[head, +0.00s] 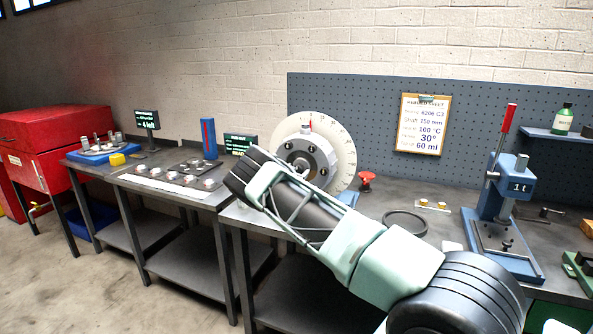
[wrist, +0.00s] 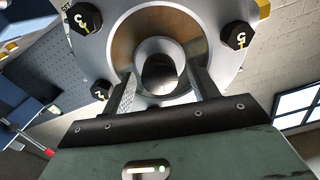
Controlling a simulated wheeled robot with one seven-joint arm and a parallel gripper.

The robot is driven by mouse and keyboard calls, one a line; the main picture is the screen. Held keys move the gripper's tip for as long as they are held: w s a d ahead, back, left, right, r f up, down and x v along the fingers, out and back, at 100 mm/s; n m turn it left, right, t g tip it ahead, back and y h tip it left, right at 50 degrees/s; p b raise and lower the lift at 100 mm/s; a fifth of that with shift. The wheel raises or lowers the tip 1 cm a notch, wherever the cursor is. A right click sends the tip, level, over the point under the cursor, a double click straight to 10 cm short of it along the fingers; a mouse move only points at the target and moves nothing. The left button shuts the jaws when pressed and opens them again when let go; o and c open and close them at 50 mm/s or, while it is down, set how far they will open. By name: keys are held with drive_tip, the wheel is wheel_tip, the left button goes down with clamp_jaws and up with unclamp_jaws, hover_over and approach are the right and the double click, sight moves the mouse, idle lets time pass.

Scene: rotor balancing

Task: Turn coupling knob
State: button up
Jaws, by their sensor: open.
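In the wrist view, the coupling hub (wrist: 199,22) fills the top of the picture, a silver flange with black numbered bolts around a bronze-coloured recess. A rounded knob with a dark end (wrist: 160,70) projects from its centre. My gripper (wrist: 165,84) is open, with one finger on each side of the knob. Whether either finger touches it I cannot tell. In the head view, the hub (head: 322,154) sits in the middle of a large pale graduated disc (head: 343,140). My arm crosses in front of its lower left, and my fingers are mostly hidden there.
A red mushroom button (head: 366,179) and a black ring (head: 404,222) lie right of the disc on the bench. A blue press (head: 513,188) stands further right. A dark tray with metal parts (head: 180,174) is on the left bench. A pegboard (head: 376,105) is behind.

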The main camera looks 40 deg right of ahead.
drive_tip(key=shift+d, duration=0.1)
drive_tip(key=c, duration=1)
drive_tip(key=m+b, duration=0.5)
drive_tip(key=b, duration=0.7)
drive_tip(key=shift+f+m, duration=0.15)
drive_tip(key=shift+m, duration=0.25)
drive_tip(key=o, duration=1)
